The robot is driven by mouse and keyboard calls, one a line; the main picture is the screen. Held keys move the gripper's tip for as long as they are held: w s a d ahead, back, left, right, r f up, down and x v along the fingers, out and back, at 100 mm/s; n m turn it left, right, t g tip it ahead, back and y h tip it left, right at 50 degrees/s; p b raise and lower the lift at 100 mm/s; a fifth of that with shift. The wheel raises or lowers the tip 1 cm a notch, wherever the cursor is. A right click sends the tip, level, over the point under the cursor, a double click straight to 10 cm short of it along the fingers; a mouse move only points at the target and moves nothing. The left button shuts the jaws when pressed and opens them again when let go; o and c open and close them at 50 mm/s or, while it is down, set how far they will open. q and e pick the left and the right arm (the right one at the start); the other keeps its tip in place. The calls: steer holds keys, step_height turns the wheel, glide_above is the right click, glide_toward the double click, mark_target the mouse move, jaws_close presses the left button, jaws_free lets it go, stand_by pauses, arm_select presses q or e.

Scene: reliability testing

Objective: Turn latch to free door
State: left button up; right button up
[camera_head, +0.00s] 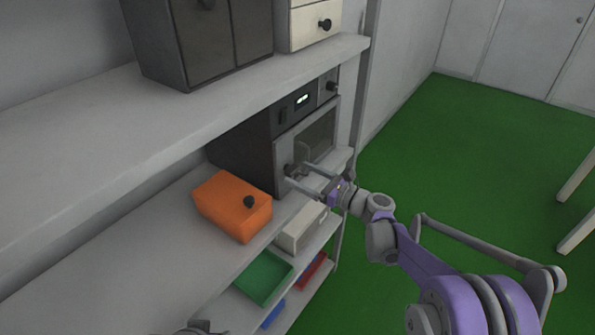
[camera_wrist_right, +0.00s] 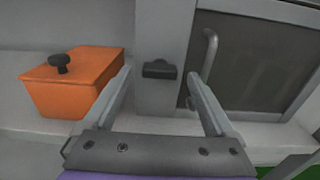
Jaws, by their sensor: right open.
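The door (camera_head: 318,136) is the dark-windowed front of an oven-like box on the middle shelf. It looks shut. Its upright bar handle shows in the right wrist view (camera_wrist_right: 211,50). The latch (camera_wrist_right: 160,69) is a small dark block on the grey post left of the door, lying crosswise; its head-view outline (camera_head: 291,170) is partly lost among the fingertips. My right gripper (camera_head: 306,178) is open at the latch. In the wrist view its fingers (camera_wrist_right: 160,78) stand on either side of the latch, with gaps between. My left gripper's fingers are not seen.
An orange box (camera_head: 225,208) with a black knob stands left of the oven. A pale box (camera_head: 301,228), green tray (camera_head: 262,279) and red tray (camera_head: 314,270) sit lower. The upper shelf (camera_head: 200,105) overhangs. The green floor on the right is open.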

steer(key=shift+x, duration=0.95)
steer(key=shift+c, duration=0.2)
steer(key=c, duration=1.3)
steer(key=shift+c, duration=0.2)
